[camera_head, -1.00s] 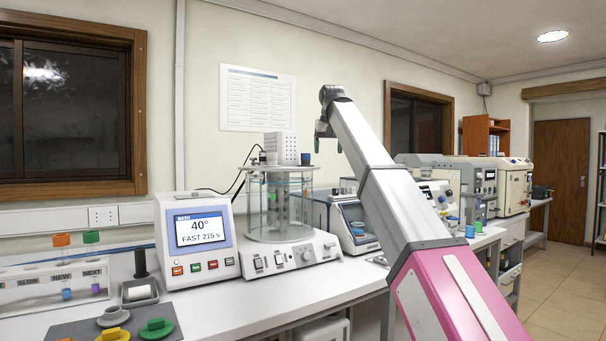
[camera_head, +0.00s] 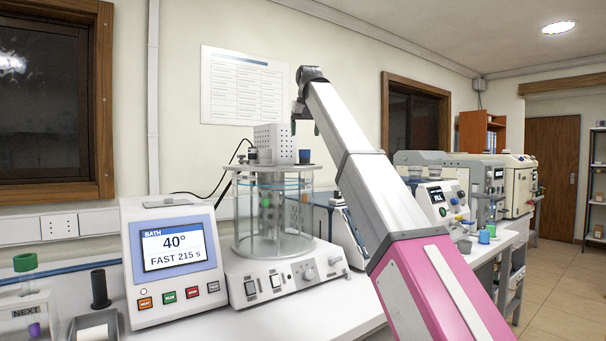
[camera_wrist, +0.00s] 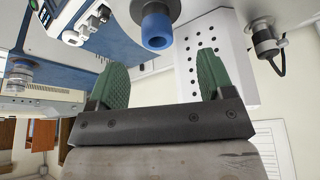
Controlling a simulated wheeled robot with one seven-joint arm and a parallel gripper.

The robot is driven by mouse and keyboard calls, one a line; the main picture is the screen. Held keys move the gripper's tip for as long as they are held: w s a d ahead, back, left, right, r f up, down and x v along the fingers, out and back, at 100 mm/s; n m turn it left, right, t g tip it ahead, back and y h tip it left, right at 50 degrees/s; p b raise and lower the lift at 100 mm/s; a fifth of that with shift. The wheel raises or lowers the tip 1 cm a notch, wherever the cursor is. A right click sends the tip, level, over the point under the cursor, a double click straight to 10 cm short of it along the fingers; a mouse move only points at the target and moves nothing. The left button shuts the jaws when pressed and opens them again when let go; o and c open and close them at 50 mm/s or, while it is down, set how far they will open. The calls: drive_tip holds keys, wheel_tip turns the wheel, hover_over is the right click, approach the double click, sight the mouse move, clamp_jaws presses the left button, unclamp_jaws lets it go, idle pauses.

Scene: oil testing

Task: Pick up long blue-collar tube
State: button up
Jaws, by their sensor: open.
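The tube's blue collar (camera_head: 304,156) shows on top of the glass bath (camera_head: 272,215), at the right of a perforated metal box (camera_head: 273,143). The tube's lower part is hard to make out in the bath. In the wrist view the blue collar (camera_wrist: 157,27) has a grey part above it and sits beyond the fingertips, roughly in line with the gap between them. My gripper (camera_head: 305,126) is open and empty above the collar, apart from it. Its green fingers (camera_wrist: 162,76) are spread wide in the wrist view.
The perforated box (camera_wrist: 212,60) is close beside the right finger in the wrist view. The bath controller (camera_head: 175,255) stands left of the bath. Instruments (camera_head: 440,205) line the bench at right.

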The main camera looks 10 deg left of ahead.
sight(305, 154)
drive_tip(key=x, duration=0.4)
drive_tip(key=shift+w+x, duration=0.2)
drive_tip(key=shift+x, duration=1.2)
drive_tip(key=shift+w+x, duration=0.2)
drive_tip(key=shift+x, duration=1.2)
drive_tip(key=shift+d+r, duration=0.15)
drive_tip(key=shift+r, duration=0.05)
drive_tip(key=c, duration=1.2)
